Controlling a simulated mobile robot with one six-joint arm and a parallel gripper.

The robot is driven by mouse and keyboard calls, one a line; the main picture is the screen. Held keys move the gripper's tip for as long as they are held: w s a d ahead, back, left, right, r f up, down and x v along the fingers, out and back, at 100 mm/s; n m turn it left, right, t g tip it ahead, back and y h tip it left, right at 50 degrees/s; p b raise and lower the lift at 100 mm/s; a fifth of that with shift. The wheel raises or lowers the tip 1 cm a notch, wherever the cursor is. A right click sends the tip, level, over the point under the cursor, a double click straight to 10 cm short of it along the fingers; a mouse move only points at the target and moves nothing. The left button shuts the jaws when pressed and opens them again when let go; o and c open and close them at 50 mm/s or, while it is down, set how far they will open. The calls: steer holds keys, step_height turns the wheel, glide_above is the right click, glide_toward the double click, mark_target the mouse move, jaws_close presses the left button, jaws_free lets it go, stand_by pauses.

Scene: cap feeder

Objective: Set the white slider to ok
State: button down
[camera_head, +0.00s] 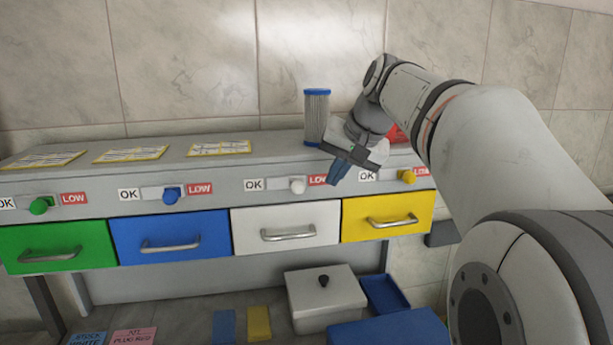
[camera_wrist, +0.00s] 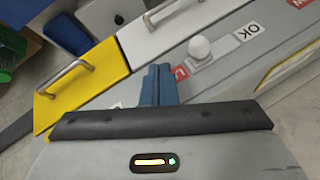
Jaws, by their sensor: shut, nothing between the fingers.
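The white slider's round knob (camera_head: 297,186) sits on the grey panel above the white drawer, between an OK label (camera_head: 253,184) on its left and a red LOW label (camera_head: 317,180) on its right. It stands nearer the LOW end. In the wrist view the knob (camera_wrist: 200,48) is up and to the right of my fingertips, with the OK label (camera_wrist: 247,32) beyond it and the LOW label partly hidden by my fingers. My gripper (camera_head: 338,172) is shut and empty, apart from the knob and to its right. Its blue fingers also show in the wrist view (camera_wrist: 158,85).
A yellow knob (camera_head: 406,176) lies right of my gripper; blue (camera_head: 172,195) and green (camera_head: 39,206) knobs are left. A blue-capped clear cylinder (camera_head: 317,115) stands on the ledge close behind my gripper. Drawer handles, such as the white drawer's (camera_head: 288,234), protrude below.

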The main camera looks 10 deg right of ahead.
mark_target(293, 179)
steer(key=a, duration=0.1)
steer(key=w+a+f, duration=0.1)
steer(key=w+a+p, duration=0.1)
steer(key=shift+a+f, duration=0.15)
steer(key=shift+a, duration=0.2)
steer(key=a, duration=0.4)
steer(key=shift+a, duration=0.25)
steer(key=shift+s, duration=0.1)
